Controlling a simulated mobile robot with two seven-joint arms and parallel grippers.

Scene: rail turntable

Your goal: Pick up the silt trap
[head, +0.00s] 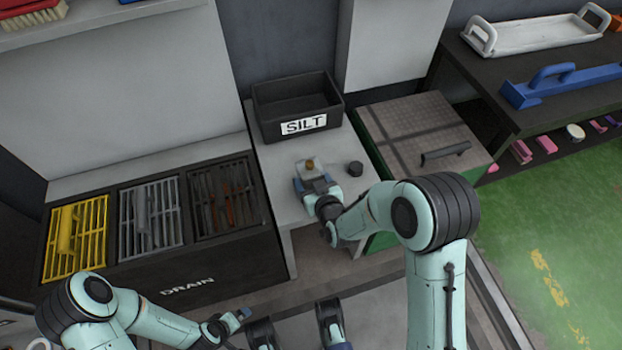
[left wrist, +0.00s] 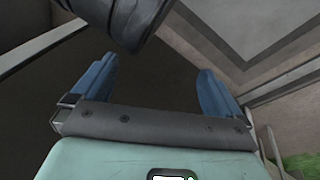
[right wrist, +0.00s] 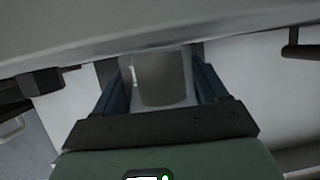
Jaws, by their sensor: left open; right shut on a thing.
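My right gripper (head: 312,182) is shut on a pale, cup-like thing with a brass-coloured knob on top, which I take to be the silt trap (head: 312,171). It is over the light grey worktop; whether it touches the top I cannot tell. In the right wrist view the trap (right wrist: 160,78) fills the gap between the blue fingers (right wrist: 160,95). My left gripper (head: 241,316) is low at the front, below the drain unit. In the left wrist view it is open and empty (left wrist: 155,90). A black bin marked SILT (head: 296,92) stands behind the trap.
A small black cylinder (head: 355,169) stands right of the trap. The drain unit (head: 185,290) at left has yellow, grey and dark grates. A green-sided cabinet with a handled lid (head: 420,125) stands at right. A dark shelf holds a white tray (head: 535,35) and a blue tool (head: 560,85).

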